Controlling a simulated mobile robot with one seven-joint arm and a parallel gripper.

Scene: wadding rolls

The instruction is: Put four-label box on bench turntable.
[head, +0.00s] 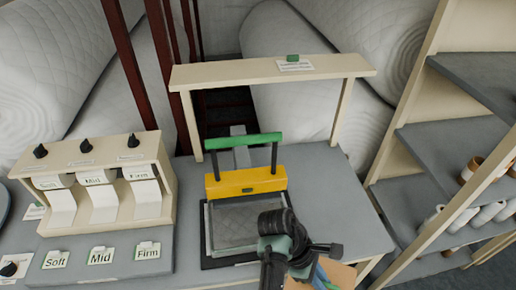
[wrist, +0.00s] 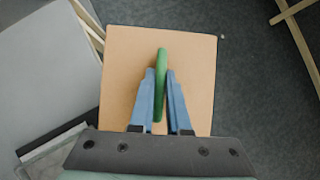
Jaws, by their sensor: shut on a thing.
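My gripper (wrist: 160,82) is shut on a green upright grip on top of a tan box (wrist: 125,70). In the wrist view its two blue fingers lie on either side of the green grip (wrist: 161,60). The box hangs beside the bench, over the dark floor. In the head view the box (head: 341,274) shows only in part at the bottom, behind my wrist. Its side labels are hidden. A grey rounded edge (head: 4,203) at the far left of the head view may be the turntable; too little shows to tell.
The grey bench (head: 318,185) carries a yellow press with a green handle (head: 246,184), a cream arch (head: 270,70) and a roll dispenser (head: 98,180) with Soft, Mid and Firm labels. Shelves (head: 450,140) stand at the right. Large wadding rolls (head: 355,45) lie behind.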

